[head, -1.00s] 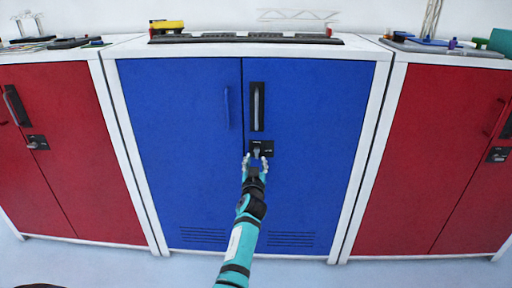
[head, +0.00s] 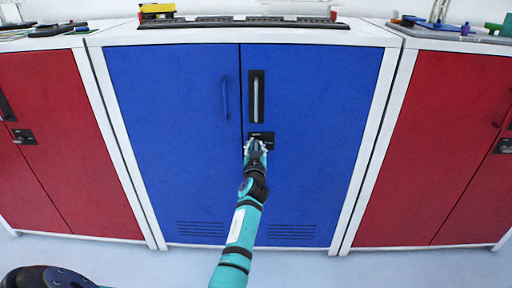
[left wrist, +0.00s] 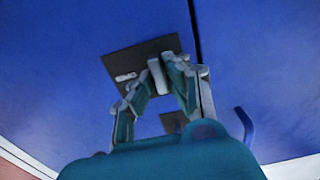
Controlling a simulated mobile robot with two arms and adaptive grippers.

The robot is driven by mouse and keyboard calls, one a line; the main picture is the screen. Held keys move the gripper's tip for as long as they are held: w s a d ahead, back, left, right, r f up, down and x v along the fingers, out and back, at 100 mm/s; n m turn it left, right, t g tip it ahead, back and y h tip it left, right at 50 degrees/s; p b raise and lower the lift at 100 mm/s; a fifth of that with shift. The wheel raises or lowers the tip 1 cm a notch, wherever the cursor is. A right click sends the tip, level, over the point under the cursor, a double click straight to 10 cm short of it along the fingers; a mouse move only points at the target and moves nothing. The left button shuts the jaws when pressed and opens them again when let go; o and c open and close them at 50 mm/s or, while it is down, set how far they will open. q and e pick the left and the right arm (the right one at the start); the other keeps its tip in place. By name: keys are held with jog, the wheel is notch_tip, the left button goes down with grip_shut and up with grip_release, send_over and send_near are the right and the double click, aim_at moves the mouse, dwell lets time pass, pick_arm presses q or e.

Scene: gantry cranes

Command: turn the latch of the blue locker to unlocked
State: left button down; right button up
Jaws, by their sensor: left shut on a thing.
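The blue locker (head: 170,130) stands in the middle of the head view with both doors closed. Its black latch plate (head: 269,138) is on the right door, below the long handle. My left gripper (head: 256,146) is at the plate and hides most of the latch in the head view. In the left wrist view the plate (left wrist: 115,62) shows a small white label, and the grey latch knob (left wrist: 157,76) sits between the fingers of my left gripper (left wrist: 158,72), which is shut on it. The label is too small to read. My right gripper is out of view.
A blue bar handle (head: 225,98) is on the left door and a black recessed handle (head: 257,97) on the right door. Red lockers (head: 65,150) (head: 432,140) stand on both sides. The floor (head: 330,270) in front looks clear.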

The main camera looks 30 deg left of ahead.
pick_arm(q)
jog(key=shift+r, duration=0.1)
dwell(0.3)
jog(key=m, duration=0.4)
jog(key=shift+w+m+b, duration=0.1)
jog(key=shift+m+b, duration=0.2)
jog(key=shift+b, duration=0.05)
jog(key=m, duration=0.3)
jog(key=shift+m, duration=0.4)
jog(key=m, duration=0.4)
jog(key=shift+r, duration=0.1)
jog(key=m+p, duration=0.1)
jog(key=m, duration=0.4)
jog(key=shift+w+d, duration=0.1)
jog(key=shift+m, duration=0.3)
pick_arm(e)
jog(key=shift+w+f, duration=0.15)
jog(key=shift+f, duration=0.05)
